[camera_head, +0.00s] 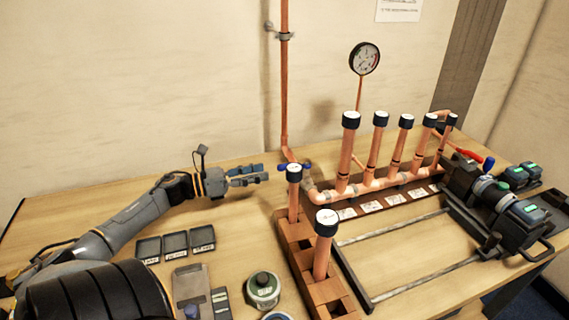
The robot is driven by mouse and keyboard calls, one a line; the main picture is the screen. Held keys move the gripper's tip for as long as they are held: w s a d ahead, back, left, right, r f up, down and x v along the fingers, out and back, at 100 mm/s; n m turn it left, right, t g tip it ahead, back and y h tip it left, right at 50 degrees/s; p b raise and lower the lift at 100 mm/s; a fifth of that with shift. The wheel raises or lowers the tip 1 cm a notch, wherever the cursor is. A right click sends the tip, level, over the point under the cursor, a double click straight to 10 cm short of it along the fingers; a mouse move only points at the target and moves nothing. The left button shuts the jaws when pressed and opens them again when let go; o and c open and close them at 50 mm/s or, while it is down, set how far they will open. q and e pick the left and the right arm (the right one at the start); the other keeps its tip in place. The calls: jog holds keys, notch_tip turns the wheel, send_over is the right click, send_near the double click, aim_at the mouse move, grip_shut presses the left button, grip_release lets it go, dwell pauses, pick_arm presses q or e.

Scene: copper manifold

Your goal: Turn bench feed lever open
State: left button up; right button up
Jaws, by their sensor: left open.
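A blue lever (284,167) sits low on the bench feed, near the foot of the vertical copper pipe (284,90). Part of the valve is hidden behind a capped copper stub. My left gripper (264,174) reaches in from the left over the bench. Its fingers point right and are open, with nothing seen between them. The tips are just left of the blue lever; whether they touch it I cannot tell. My right gripper is not in view.
The copper manifold (372,187) with several capped upright pipes stands to the right. A pressure gauge (364,58) rises behind it. A wooden block rack (293,246) with capped stubs stands in front of the lever. Small black trays (174,244) lie below my left arm.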

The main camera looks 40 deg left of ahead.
aim_at(279, 167)
pick_arm(q)
jog(key=x, duration=0.3)
jog(key=p+x, duration=0.1)
jog(key=x, duration=0.2)
jog(key=shift+w, duration=0.4)
jog(key=shift+x, duration=0.8)
jog(key=shift+f, duration=0.1)
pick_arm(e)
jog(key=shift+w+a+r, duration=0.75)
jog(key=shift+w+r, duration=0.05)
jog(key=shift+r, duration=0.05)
pick_arm(q)
jog(key=shift+c, duration=0.8)
grip_shut()
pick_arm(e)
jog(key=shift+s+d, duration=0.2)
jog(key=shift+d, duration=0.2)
